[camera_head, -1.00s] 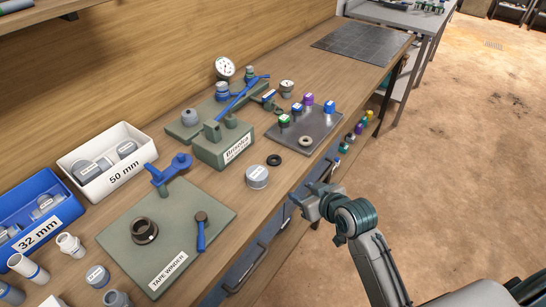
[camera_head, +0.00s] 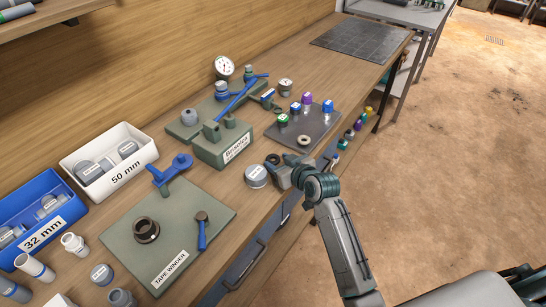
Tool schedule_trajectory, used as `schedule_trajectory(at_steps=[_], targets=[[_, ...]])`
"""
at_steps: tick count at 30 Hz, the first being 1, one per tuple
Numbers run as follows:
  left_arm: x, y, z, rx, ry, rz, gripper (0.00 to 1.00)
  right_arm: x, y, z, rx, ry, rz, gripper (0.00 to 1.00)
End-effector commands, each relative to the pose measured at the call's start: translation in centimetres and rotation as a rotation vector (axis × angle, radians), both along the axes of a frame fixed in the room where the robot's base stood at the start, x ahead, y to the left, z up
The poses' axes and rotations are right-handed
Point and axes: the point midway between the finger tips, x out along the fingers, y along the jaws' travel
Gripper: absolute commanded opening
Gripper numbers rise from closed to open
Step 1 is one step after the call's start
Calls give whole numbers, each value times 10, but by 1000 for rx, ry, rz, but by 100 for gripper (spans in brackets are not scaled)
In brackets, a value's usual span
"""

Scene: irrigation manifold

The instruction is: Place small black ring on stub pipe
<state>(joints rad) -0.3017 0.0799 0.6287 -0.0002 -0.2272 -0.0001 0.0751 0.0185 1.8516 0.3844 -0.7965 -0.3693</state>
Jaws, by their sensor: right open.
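The small black ring (camera_head: 273,159) lies flat on the wooden bench, between the green block and a grey cap. My right gripper (camera_head: 276,169) is open and low over the bench, right at the ring's near side. The fingers partly cover the ring, and I cannot tell whether they touch it. The green block (camera_head: 222,153) has a white label and short upright stubs (camera_head: 230,121) on top. I cannot tell for sure which of these is the stub pipe. My left gripper is out of view.
The grey cap (camera_head: 256,177) stands close beside my right gripper. A dark plate (camera_head: 318,124) with coloured caps and a pale ring (camera_head: 304,140) is to the right. The tape winder board (camera_head: 180,246) lies at the front, with a white bin (camera_head: 104,172) and blue bin (camera_head: 40,223) at left.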

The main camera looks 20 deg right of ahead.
Motion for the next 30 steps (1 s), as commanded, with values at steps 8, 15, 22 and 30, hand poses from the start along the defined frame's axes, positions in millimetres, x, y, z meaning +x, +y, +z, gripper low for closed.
schedule_trajectory(at_steps=[8, 15, 22, 30], targets=[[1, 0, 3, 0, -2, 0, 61, 12, 3, -6, -1, 0, -1, 49], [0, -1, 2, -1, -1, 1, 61, 12, 3, -6, -1, 0, -1, 26], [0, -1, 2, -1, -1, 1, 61, 12, 3, -6, -1, 0, -1, 16], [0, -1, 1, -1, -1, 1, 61, 12, 3, -2, -2, -2, 0, 16]])
